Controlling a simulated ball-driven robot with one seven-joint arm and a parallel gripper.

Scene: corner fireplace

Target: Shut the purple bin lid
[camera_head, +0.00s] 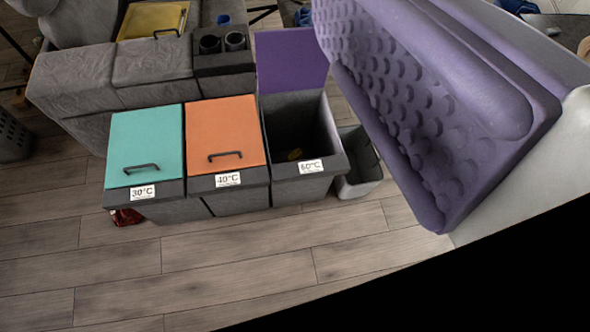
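The purple lid (290,58) stands raised at the back edge of the right-hand dark grey bin (298,182), which is labelled 60°C. My gripper (430,130), with purple bumpy padding, fills the upper right, large and near the camera. I see no contact with the lid. Its fingertips cannot be clearly told apart.
Left of the open bin are shut bins with an orange lid (224,132) and a teal lid (145,143). A small open grey container (360,165) stands at its right. A grey sofa (110,77) is behind.

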